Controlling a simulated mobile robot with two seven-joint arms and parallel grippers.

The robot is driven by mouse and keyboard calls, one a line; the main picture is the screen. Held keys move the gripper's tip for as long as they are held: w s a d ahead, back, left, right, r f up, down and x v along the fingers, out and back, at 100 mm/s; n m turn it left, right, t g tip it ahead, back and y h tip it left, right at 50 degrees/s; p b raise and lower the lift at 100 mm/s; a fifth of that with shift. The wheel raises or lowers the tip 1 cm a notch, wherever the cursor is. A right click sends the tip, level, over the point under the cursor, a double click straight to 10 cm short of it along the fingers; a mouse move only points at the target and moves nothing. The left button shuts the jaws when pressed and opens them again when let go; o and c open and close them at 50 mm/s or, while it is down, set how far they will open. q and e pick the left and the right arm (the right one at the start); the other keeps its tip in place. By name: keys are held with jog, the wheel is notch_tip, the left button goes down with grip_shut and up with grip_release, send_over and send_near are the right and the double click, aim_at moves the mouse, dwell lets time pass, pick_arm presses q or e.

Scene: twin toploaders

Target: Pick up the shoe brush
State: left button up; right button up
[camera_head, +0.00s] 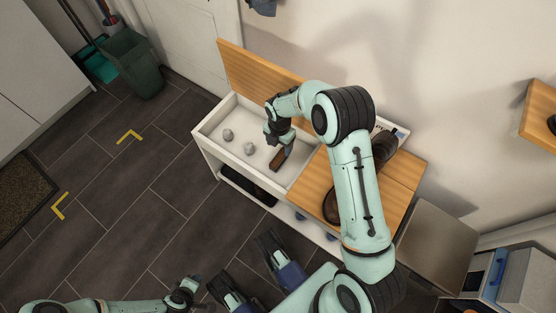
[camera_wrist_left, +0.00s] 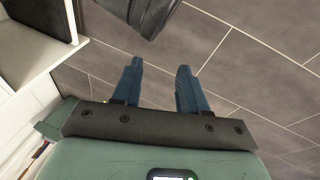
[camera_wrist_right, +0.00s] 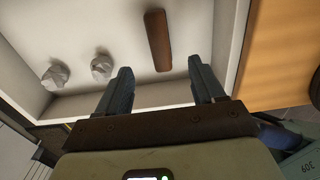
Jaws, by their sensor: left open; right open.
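The shoe brush (camera_head: 277,160) is a small brown bar lying in the open white compartment (camera_head: 208,124) of the bench. My right gripper (camera_head: 282,144) is open and empty, reaching into or over this compartment near the brush. In the right wrist view the brush (camera_wrist_right: 158,40) lies just beyond the open fingertips (camera_wrist_right: 160,70), lined up with the gap between them. The fingers look apart from it; the height between them is hard to tell. My left gripper (camera_wrist_left: 160,68) is open and empty over the grey tiled floor, away from the brush.
Two crumpled pale balls (camera_wrist_right: 56,76) (camera_wrist_right: 102,67) lie left of the brush. The compartment's wooden lid (camera_head: 255,72) stands raised at the back. The right wooden lid (camera_head: 400,182) is down, with dark footwear (camera_head: 331,205) on it. A green bin (camera_head: 133,65) stands far left.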

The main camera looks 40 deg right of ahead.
aim_at(279, 156)
notch_tip(279, 156, down, 4)
jog(key=shift+f+b, duration=0.2)
jog(key=shift+b, duration=0.25)
jog(key=shift+w+f+b, duration=0.1)
jog(key=shift+f+b, duration=0.9)
jog(key=shift+f, duration=1.8)
pick_arm(q)
jog(key=s+a+f+g, duration=0.1)
jog(key=s+f, duration=0.4)
jog(key=shift+f+g, duration=0.15)
jog(key=shift+g, duration=0.25)
pick_arm(e)
jog(key=c, duration=1.2)
